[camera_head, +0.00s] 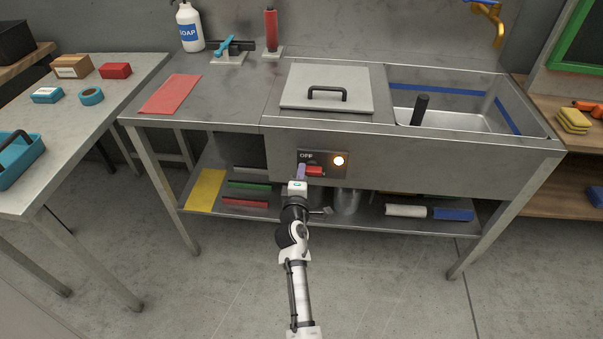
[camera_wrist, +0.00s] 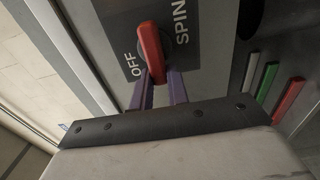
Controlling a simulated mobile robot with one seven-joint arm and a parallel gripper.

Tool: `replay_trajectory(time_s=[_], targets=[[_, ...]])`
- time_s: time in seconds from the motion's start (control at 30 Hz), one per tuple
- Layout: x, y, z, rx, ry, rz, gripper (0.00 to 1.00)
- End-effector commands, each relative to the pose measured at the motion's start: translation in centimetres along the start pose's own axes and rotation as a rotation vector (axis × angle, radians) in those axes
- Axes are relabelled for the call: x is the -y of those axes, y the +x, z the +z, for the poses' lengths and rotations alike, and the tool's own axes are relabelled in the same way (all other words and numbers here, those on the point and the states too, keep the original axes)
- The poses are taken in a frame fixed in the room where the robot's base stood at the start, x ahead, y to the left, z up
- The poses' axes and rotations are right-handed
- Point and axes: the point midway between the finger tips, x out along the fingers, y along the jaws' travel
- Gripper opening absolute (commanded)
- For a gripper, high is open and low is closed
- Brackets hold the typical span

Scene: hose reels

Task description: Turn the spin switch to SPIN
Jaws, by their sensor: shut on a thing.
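The spin switch is a red knob (camera_head: 315,170) on a dark panel on the front of the steel sink bench. In the wrist view the knob (camera_wrist: 151,50) stands between the printed words OFF and SPIN, its long side running nearly along the gap between them. My gripper (camera_head: 302,172) is at the panel. In the wrist view its purple fingers (camera_wrist: 157,84) are shut on the near end of the red knob. In the head view the gripper hides part of the panel, and SPIN cannot be read there.
A lit lamp (camera_head: 338,160) sits right of the knob. A lidded cover (camera_head: 326,88) and a sink basin (camera_head: 460,120) are above. The lower shelf holds coloured blocks (camera_head: 249,188) and a metal pot (camera_head: 346,201). The floor in front is clear.

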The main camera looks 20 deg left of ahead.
Motion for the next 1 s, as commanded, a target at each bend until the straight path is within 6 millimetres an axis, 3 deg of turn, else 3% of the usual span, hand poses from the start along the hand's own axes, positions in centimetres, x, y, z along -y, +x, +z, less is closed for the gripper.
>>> replay_trajectory(time_s=[0.4, 0.43, 0.6, 1.0], targets=[[0.07, -0.01, 0.01, 0.0, -0.011, -0.001, 0.0], [0.07, -0.01, 0.01, 0.0, -0.011, -0.001, 0.19], [0.06, -0.01, 0.01, 0.0, -0.009, -0.001, 0.38], [0.03, 0.01, 0.02, 0.0, -0.008, 0.0, 0.38]])
